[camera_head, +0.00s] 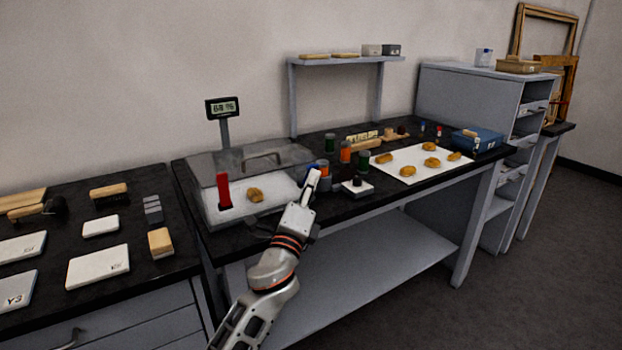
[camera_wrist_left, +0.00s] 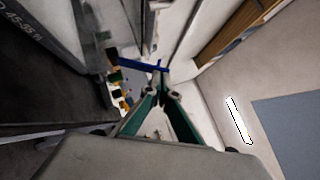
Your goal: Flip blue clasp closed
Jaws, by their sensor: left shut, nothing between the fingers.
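The blue clasp (camera_head: 312,177) stands up at the front right corner of the grey chamber (camera_head: 200,165), partly hidden by my left gripper. In the left wrist view the blue clasp (camera_wrist_left: 143,66) is a thin blue bar just beyond my fingertips. Whether they touch it I cannot tell. My left gripper (camera_head: 309,189) is shut and empty; its closed fingers also show in the wrist view (camera_wrist_left: 164,88). A red clasp (camera_head: 223,190) stands upright at the chamber's front left. A golden fragment (camera_head: 255,195) lies on the white surface inside the chamber. My right gripper is not in view.
Green and orange jars (camera_head: 345,152) stand right of the chamber, near a small white block (camera_head: 357,187). A white sheet (camera_head: 408,176) with several golden fragments lies further right, by a blue case (camera_head: 478,140). A display post (camera_head: 225,128) rises behind the chamber.

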